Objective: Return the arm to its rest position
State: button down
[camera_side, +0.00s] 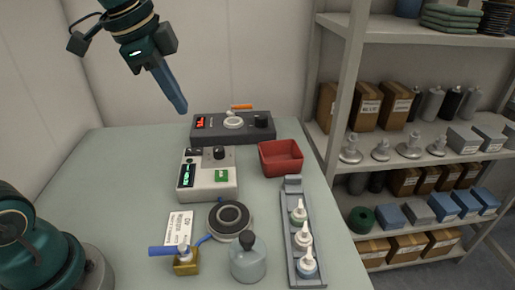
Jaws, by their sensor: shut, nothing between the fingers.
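My gripper (178,101) is at the upper left of the side view, in the air above the back left of the table. Its long blue-grey fingers are together and tilt down to the right. Nothing shows between them. The fingertips are apart from everything on the table. The nearest thing below and to the right is a dark device (231,125) with a red display and a pale round part on top.
The table (110,165) is clear at left. It bears a light device with green display (208,175), red bin (281,158), rack of capped bottles (290,225), black round piece (230,218), bottle (248,262) and brass block (186,264). Shelving (345,90) stands right.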

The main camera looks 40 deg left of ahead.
jog(key=s+d+f+n, duration=0.2)
jog(key=s+f+n, duration=0.1)
jog(key=s, duration=0.3)
jog(key=s+d+f+n+t, duration=0.1)
jog(key=s+f+n, duration=0.2)
jog(key=s+n, duration=0.3)
jog(key=shift+d+t, duration=0.3)
jog(key=shift+d, duration=0.05)
